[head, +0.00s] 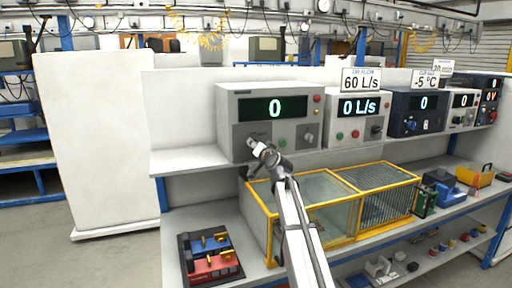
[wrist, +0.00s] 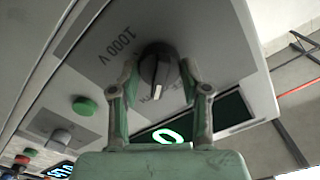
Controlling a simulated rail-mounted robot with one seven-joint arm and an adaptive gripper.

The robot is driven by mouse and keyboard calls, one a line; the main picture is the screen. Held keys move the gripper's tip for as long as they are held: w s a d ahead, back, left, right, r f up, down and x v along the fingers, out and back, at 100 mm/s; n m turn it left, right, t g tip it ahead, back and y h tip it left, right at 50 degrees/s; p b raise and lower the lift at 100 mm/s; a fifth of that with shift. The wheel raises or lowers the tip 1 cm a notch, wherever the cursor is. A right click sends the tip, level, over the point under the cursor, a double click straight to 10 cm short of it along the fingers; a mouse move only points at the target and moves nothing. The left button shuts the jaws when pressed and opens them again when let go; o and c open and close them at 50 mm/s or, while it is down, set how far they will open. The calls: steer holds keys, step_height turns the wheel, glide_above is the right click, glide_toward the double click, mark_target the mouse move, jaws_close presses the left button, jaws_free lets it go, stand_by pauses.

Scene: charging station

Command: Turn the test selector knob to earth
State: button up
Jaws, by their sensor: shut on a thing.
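The test selector knob (wrist: 160,66) is a dark round knob with a white pointer line, on the light grey front of an instrument. In the wrist view its pointer faces down the picture, towards my gripper body.
The instrument also has a green button (wrist: 84,105) and a grey knob (wrist: 60,137). More instruments stand to the right on the shelf (head: 190,161). A yellow-framed glass tank (head: 345,240) and a red-and-blue device (head: 212,262) stand on the bench below my arm.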

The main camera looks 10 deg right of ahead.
steer(key=shift+r, duration=0.1)
steer(key=o, duration=1.1)
steer(key=shift+o, duration=0.2)
steer(key=s+d, duration=0.2)
steer(key=s, duration=0.9)
steer(key=shift+s+d, duration=0.15)
steer(key=shift+s, duration=0.25)
